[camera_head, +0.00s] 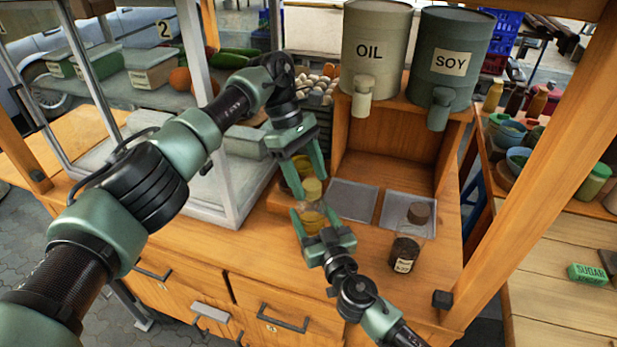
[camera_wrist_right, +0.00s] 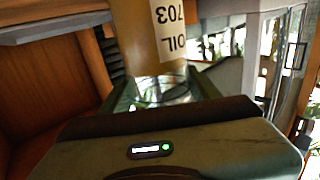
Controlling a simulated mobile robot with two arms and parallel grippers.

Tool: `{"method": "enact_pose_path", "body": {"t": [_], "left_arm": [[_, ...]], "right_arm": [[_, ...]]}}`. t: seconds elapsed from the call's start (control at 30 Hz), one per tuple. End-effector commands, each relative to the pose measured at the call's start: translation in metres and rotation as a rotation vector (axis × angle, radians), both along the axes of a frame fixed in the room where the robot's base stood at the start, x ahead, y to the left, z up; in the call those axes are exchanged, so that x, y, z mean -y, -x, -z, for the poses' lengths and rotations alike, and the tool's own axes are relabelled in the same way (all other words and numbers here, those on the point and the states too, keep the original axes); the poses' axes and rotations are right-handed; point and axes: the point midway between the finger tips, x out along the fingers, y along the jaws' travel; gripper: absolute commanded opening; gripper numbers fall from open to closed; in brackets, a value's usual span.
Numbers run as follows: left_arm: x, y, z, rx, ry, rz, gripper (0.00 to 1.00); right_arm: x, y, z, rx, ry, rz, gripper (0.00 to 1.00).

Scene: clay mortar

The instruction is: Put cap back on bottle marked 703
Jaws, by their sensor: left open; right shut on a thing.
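The oil bottle (camera_head: 312,220) is upright over the counter, between the fingers of my right gripper (camera_head: 310,212), which is shut on it. In the right wrist view its amber body (camera_wrist_right: 138,38) shows a label reading OIL 703, upside down in the picture. A pale yellow cap-like piece (camera_head: 312,188) is at the top of the bottle; I cannot tell whether it is seated. My left gripper (camera_head: 303,174) is open, pointing down just above the bottle, its fingers apart near that piece. Part of the bottle is hidden by the right fingers.
OIL (camera_head: 376,30) and SOY (camera_head: 449,85) dispensers stand on the shelf behind. A glass case frame is left.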

Motion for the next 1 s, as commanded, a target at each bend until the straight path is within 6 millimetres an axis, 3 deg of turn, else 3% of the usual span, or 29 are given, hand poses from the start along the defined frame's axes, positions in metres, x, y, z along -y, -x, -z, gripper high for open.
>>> {"method": "enact_pose_path", "body": {"t": [0.33,0.73,0.87,1.0], "left_arm": [[0.001,0.0,-0.041,0.003,-0.001,-0.001,0.62],[0.0,0.0,-0.043,-0.006,-0.008,-0.021,0.59],[0.001,0.0,-0.045,-0.035,-0.047,-0.135,0.59],[0.002,0.0,-0.048,-0.093,-0.126,-0.373,0.59]], "right_arm": [[0.0,0.0,0.0,0.0,0.0,0.0,0.0],[0.0,0.0,0.0,0.0,0.0,0.0,0.0],[0.0,0.0,0.0,0.001,0.0,0.0,0.0],[0.0,0.0,0.0,0.001,0.0,0.0,0.0]]}}
